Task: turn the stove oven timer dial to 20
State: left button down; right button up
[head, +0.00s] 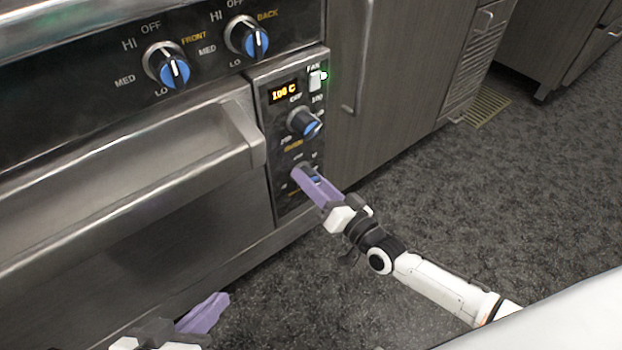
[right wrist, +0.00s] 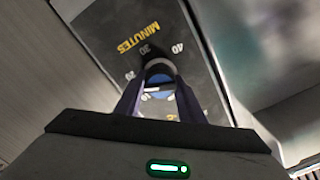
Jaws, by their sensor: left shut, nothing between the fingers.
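The timer dial (right wrist: 159,68) is a round metal knob with a blue face, low on the oven's black control panel (head: 262,115). In the right wrist view, "MINUTES" and the numbers 30 and 40 show upside down around it; other marks are partly hidden by my fingers. My right gripper (head: 308,178) has its purple fingers on both sides of the dial and appears closed on it. The dial's setting cannot be read. My left gripper (head: 216,300) is shut and empty at the bottom left, low before the oven and apart from it.
A temperature dial (head: 304,123) and a lit display (head: 284,92) sit above the timer. The oven door handle (head: 190,150) juts out left of the panel. Two burner knobs (head: 167,66) are higher up. Floor to the right is clear.

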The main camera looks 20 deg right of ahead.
jog(key=shift+c, duration=1)
jog(key=shift+m, duration=0.6)
jog(key=o, duration=1.1)
jog(key=shift+c, duration=0.2)
jog(key=shift+s, duration=0.1)
jog(key=shift+s+d, duration=0.15)
jog(key=shift+s, duration=0.1)
pick_arm(q)
jog(key=a+f+p, duration=0.1)
jog(key=f+g+y+p, duration=0.1)
jog(key=p, duration=0.1)
jog(key=shift+s+a+f, duration=0.35)
jog(key=shift+a, duration=0.05)
pick_arm(e)
jog(key=v, duration=0.9)
jog(key=shift+s, duration=0.25)
